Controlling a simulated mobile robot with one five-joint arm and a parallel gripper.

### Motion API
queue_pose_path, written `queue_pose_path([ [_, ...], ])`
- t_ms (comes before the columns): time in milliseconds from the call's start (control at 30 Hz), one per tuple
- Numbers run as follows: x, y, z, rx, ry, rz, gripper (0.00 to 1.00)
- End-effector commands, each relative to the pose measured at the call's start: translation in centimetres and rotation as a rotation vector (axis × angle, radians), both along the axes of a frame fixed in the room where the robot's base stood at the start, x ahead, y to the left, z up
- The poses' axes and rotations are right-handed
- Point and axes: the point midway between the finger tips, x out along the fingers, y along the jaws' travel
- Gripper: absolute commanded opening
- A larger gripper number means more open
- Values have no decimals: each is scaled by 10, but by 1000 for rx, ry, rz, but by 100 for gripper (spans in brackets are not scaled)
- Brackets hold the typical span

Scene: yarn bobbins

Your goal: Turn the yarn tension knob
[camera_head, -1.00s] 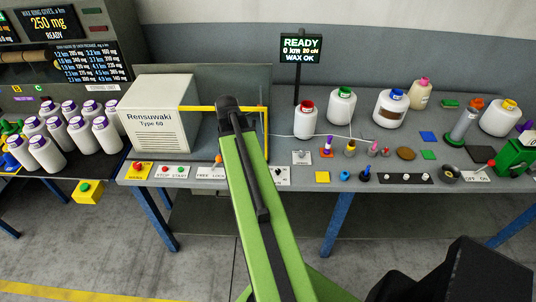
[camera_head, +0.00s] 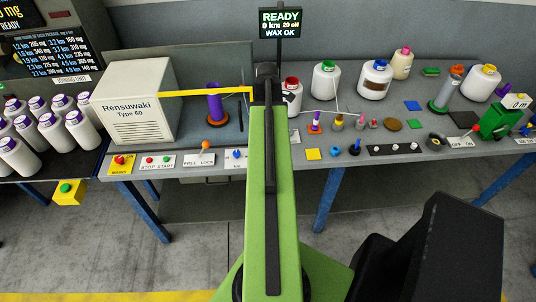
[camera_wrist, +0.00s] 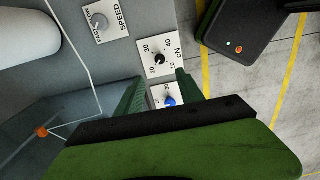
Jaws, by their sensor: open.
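The tension knob (camera_wrist: 159,58) is a small dark knob on a white plate marked cN with numbers 10 to 40, seen in the wrist view. My gripper (camera_wrist: 159,76) is open and empty, with its green fingers reaching toward that plate. The knob lies just beyond the fingertips, roughly between their lines. A blue knob (camera_wrist: 169,101) on another white plate shows between the fingers, closer to the palm. Contact with either knob cannot be made out. In the head view my green arm covers the gripper and the cN plate; the blue knob (camera_head: 237,154) shows left of the arm.
A SPEED knob (camera_wrist: 98,21) lies upper left in the wrist view. In the head view, a purple cone (camera_head: 216,103) and the Rensuwaki box (camera_head: 135,103) stand left of the arm. White bobbins (camera_head: 326,81) and small parts crowd the bench to the right.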

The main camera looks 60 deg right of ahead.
Motion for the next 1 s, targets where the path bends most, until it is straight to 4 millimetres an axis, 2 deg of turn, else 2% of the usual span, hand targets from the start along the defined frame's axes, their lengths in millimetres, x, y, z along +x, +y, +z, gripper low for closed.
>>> queue_pose_path([
  [33, 0, 0, -23, 0, 0, 0, 45],
  [500, 0, 0, -113, 0, 0, -1, 45],
  [633, 0, 0, -123, 0, 0, -2, 45],
  [900, -1, -1, -121, 0, 0, -2, 45],
  [1000, -1, -1, -121, 0, 0, -2, 33],
])
